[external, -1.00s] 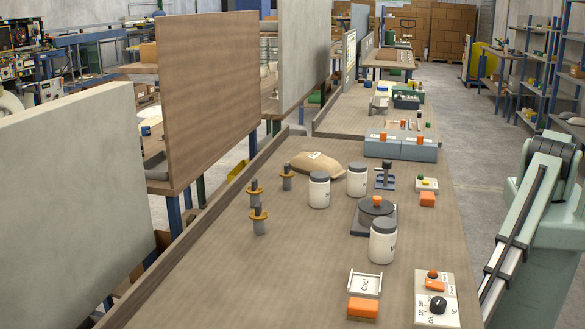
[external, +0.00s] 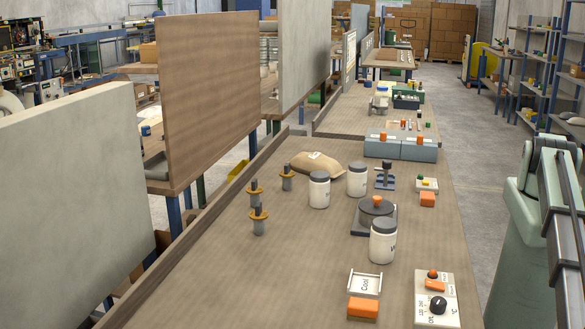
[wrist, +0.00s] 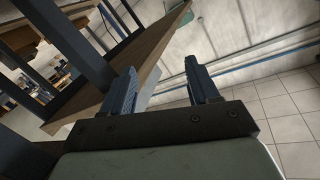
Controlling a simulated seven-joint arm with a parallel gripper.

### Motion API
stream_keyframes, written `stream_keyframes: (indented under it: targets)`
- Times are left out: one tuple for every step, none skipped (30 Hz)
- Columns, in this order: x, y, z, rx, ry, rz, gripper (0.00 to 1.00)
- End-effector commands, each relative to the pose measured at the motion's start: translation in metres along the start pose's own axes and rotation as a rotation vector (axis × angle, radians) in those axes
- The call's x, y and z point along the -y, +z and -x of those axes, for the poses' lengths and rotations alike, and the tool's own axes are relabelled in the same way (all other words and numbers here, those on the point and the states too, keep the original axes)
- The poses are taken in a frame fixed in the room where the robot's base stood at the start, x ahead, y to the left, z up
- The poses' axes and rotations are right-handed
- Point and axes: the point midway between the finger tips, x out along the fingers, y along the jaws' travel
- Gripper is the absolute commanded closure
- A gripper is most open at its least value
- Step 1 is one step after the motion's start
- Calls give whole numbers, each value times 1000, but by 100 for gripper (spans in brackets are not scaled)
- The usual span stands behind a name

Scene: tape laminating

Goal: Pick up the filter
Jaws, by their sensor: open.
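My gripper (wrist: 162,84) is open and empty in the wrist view, its two dark blue fingers apart. It points at a table edge (wrist: 152,62), a wall and a tiled floor, with no small object between the fingers. In the external view only my arm shows at the far right, beside the workbench; the gripper is out of that picture. No object is clearly marked as the filter. Three upright grey pieces with orange-brown collars stand left of centre: a front one (external: 259,222), one behind it (external: 255,193) and a rear one (external: 287,178). I cannot tell whether any is the filter.
White lidded jars (external: 383,241), a tan sack (external: 317,163), a dark round device (external: 375,210) with an orange knob, a "Cool" tray (external: 364,284), an orange block (external: 363,308) and a control panel (external: 436,300) stand on the workbench (external: 210,285). Its front left is clear.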

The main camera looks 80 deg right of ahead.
Motion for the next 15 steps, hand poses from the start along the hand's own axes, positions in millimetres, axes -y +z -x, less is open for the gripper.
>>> stream_keyframes:
  targets:
    - [7,-26,-10,-14,-7,-55,40]
    - [8,-39,-13,-18,-11,-83,40]
    - [8,-58,-18,-19,-16,-113,40]
    - [6,-72,-22,-19,-21,-129,40]
    - [3,-87,-25,-17,-26,-140,40]
    - [-5,-108,-30,-11,-33,-147,40]
    - [-12,-124,-32,-5,-39,-147,40]
    - [-22,-140,-35,3,-43,-140,40]
    - [-35,-158,-36,15,-48,-124,40]
    - [-45,-170,-37,26,-51,-109,40]
    - [-56,-182,-37,36,-54,-91,40]
    - [-71,-196,-37,52,-57,-65,40]
    - [-83,-206,-36,64,-57,-42,40]
    - [-96,-216,-35,76,-58,-20,40]
    - [-112,-229,-32,94,-58,13,40]
